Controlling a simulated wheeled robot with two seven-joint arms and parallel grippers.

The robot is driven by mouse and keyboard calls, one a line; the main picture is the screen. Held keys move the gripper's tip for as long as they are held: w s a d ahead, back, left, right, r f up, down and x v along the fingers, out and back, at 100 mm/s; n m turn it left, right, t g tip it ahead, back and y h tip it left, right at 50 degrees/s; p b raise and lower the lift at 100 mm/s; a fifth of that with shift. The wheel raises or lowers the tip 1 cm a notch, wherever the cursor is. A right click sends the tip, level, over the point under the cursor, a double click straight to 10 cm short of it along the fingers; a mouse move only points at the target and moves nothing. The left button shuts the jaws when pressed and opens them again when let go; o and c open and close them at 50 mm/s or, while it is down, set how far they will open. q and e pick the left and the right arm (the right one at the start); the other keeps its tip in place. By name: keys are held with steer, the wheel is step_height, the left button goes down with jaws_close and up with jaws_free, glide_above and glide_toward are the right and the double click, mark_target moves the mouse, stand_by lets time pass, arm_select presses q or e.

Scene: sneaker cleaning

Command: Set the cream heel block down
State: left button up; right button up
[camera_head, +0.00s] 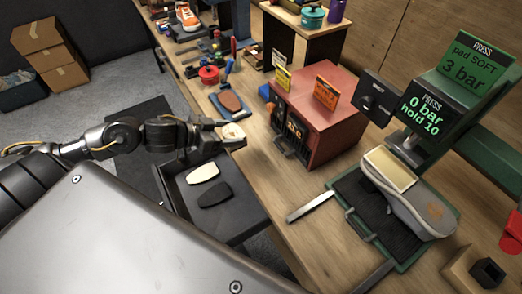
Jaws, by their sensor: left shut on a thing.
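My left gripper (222,138) reaches in from the left and is shut on the cream heel block (233,130). The block is small and pale, and the fingers hide part of it. The gripper is beside the table's left edge, near the back rim of a dark open drawer (238,228). I cannot tell whether the block touches anything below. In the drawer lie a white insole-shaped piece (203,173) and a black one (215,195). My right gripper is not in view.
A red box-shaped machine (325,118) stands right of the gripper. A grey shoe (412,203) lies on a green-framed press (370,225) under green displays (476,70). A brown-padded brush-like tool (229,102) and red pot (209,75) lie behind. Bare wood (258,160) shows between drawer and machine.

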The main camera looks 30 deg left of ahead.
mark_target(239, 134)
arm_select(q)
steer(key=w+d, duration=0.1)
steer(key=d+f, duration=0.1)
steer(key=w+d+p, duration=0.1)
steer(key=shift+w+d+f, duration=0.25)
steer(key=shift+w+d, duration=0.1)
steer(key=shift+d, duration=0.05)
steer(key=d+f, duration=0.1)
steer(key=w+d+f, duration=0.1)
steer(key=f, duration=0.1)
steer(key=w+d+f, duration=0.1)
steer(key=f, duration=0.1)
steer(key=shift+w+d, duration=0.1)
steer(key=shift+d, duration=0.05)
steer(key=shift+w+d+f, duration=0.15)
steer(key=shift+d+f, duration=0.05)
steer(key=shift+f, duration=0.2)
steer(key=f, duration=0.1)
steer(key=f+p, duration=0.1)
steer(key=f, duration=0.1)
steer(key=shift+w+d+f, duration=0.1)
steer(key=shift+w+d, duration=0.05)
steer(key=shift+d, duration=0.05)
steer(key=shift+f, duration=0.25)
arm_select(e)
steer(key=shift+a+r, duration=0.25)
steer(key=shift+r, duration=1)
